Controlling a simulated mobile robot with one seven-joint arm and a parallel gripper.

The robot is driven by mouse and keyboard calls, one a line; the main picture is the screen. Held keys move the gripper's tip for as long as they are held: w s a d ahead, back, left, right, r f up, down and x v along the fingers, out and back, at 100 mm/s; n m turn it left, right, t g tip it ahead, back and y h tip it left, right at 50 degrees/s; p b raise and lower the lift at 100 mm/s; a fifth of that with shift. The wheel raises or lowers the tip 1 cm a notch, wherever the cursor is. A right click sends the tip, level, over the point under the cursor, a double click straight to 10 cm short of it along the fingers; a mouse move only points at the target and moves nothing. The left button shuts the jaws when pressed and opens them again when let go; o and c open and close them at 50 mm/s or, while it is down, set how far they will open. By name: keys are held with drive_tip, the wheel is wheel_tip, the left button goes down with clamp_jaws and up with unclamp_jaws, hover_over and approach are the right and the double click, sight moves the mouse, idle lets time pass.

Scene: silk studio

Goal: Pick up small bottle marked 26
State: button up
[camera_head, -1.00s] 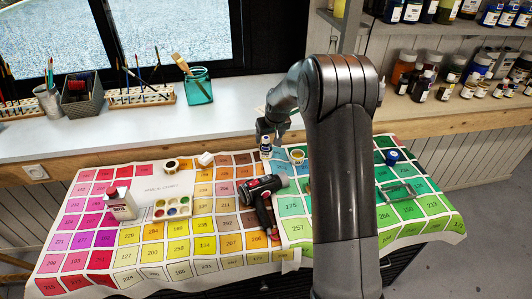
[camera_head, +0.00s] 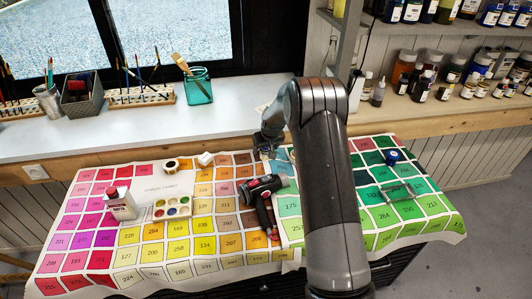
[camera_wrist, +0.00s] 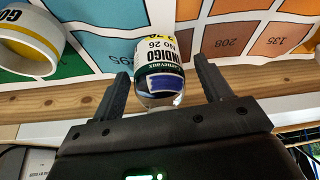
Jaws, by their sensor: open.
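The small bottle (camera_wrist: 160,62) has a white and dark label reading INDIGO NO 26, with a clear rounded end toward the wrist camera. My gripper (camera_wrist: 163,68) is open, with one finger on each side of the bottle and a visible gap on both sides. In the head view my gripper (camera_head: 267,151) is low over the back edge of the colour chart, and it hides most or all of the bottle there.
A black and red tool (camera_head: 262,190) lies in front of my gripper. A paint palette (camera_head: 172,207), white bottle (camera_head: 121,205) and tape roll (camera_head: 171,164) are left.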

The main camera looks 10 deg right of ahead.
drive_tip(key=c, duration=1.1)
drive_tip(key=shift+r, duration=0.15)
